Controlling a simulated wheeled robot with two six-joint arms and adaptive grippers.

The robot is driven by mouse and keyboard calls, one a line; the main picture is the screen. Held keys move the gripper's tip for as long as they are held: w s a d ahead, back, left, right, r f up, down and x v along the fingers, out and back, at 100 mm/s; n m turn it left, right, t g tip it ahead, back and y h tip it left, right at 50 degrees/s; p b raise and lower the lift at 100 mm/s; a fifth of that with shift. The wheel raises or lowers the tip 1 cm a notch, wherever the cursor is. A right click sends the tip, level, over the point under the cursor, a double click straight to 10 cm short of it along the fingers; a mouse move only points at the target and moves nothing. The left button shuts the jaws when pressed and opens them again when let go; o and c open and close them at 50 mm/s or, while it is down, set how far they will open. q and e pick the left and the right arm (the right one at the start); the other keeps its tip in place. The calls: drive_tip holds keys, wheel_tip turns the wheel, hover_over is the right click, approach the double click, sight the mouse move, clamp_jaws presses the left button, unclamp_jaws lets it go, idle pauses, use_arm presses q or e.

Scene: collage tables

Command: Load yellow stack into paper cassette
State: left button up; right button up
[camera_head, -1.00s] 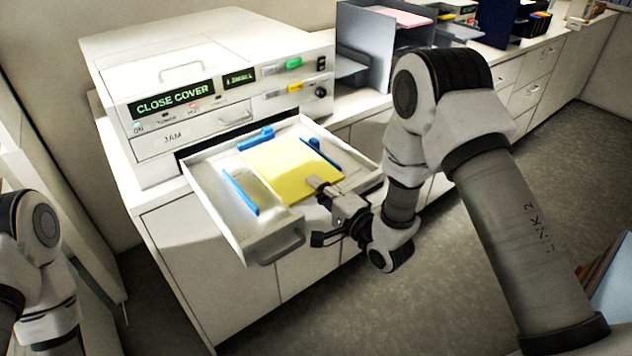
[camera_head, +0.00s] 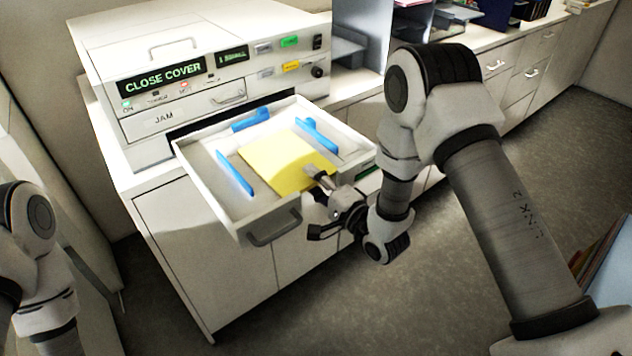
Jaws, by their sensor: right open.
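The yellow stack (camera_head: 277,162) is inside the pulled-out paper cassette (camera_head: 190,160), a white drawer with a grey handle. It lies between the left blue guide (camera_head: 235,174) and the right blue guide (camera_head: 317,135), in front of the back blue guide (camera_head: 250,119). Gaps show between it and the guides. My right gripper (camera_head: 316,202) is open at the cassette's front right. One finger is over the stack's front corner; the other is lower, outside the front wall. Whether the upper finger touches the paper cannot be told. My left arm shows at the left edge; its gripper is out of view.
The white printer (camera_head: 200,60) behind the cassette shows "CLOSE COVER". It stands on a white cabinet (camera_head: 205,250). A grey paper sorter (camera_head: 350,55) is to the right of the printer.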

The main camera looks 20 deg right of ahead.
drive_tip(key=v, duration=1.2)
drive_tip(key=s+a+f+n+g+h+b, duration=0.15)
drive_tip(key=s+f+g, duration=0.3)
drive_tip(key=f, duration=0.55)
drive_tip(key=s+a+f+n+g+h+b, duration=0.1)
drive_tip(key=s+f+n+g+h, duration=0.25)
drive_tip(key=f, duration=0.75)
drive_tip(key=s+d+f+n+g+h, duration=0.1)
drive_tip(key=s+d+f+n+g, duration=0.1)
drive_tip(key=s, duration=0.6)
drive_tip(key=s+d+f+n+g+h, duration=0.1)
drive_tip(key=s+d+f+n+g, duration=0.2)
drive_tip(key=s+n+g, duration=0.3)
drive_tip(key=shift+s+f+g, duration=0.4)
drive_tip(key=shift+s+f, duration=0.35)
drive_tip(key=shift+s, duration=0.35)
drive_tip(key=shift+d, duration=0.1)
